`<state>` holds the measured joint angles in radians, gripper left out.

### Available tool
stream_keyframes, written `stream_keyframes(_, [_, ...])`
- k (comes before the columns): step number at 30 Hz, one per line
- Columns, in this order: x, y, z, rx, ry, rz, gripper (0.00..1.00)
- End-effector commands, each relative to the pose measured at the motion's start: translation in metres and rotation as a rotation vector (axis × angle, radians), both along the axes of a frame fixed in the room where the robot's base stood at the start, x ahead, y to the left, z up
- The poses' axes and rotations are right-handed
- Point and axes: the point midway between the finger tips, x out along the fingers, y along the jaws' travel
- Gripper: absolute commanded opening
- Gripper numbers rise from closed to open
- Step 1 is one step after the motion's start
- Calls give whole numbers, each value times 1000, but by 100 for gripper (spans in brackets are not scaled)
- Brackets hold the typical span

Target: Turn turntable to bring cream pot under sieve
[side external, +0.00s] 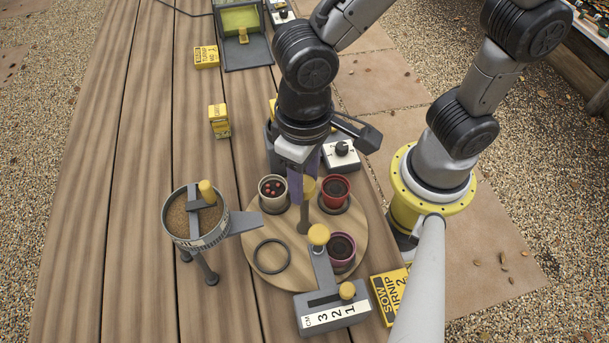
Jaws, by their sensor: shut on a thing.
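The round wooden turntable (292,224) lies on the plank table. The cream pot (273,204), with dark soil and several reddish bits, stands at its back left. The sieve (182,238) is a round, brown-filled pan on legs to the left of the turntable, with a yellow knob and a grey arm pointing towards the disc. The cream pot is to the right of the sieve, apart from it. My gripper (303,186) points down at the turntable's upright, yellow-topped post (305,217) and is shut on it. The fingers partly hide the contact.
A red pot (328,203) and a purple pot (331,262) stand on the turntable, with an empty ring (257,264) at front left. A numbered slider device (308,304) overlaps the front edge. A dial box (341,155) stands behind. The left planks are clear.

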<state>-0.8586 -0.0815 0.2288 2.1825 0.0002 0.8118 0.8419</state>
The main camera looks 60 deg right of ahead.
Motion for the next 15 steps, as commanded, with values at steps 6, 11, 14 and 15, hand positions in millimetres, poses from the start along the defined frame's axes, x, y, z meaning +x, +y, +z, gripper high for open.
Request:
stream_keyframes(6, [0, 0, 0, 0, -1, 205, 0])
stream_keyframes(11, [0, 0, 0, 0, -1, 357, 0])
stream_keyframes(14, [0, 0, 0, -1, 0, 452, 0])
stream_keyframes(15, [0, 0, 0, -1, 0, 490, 0])
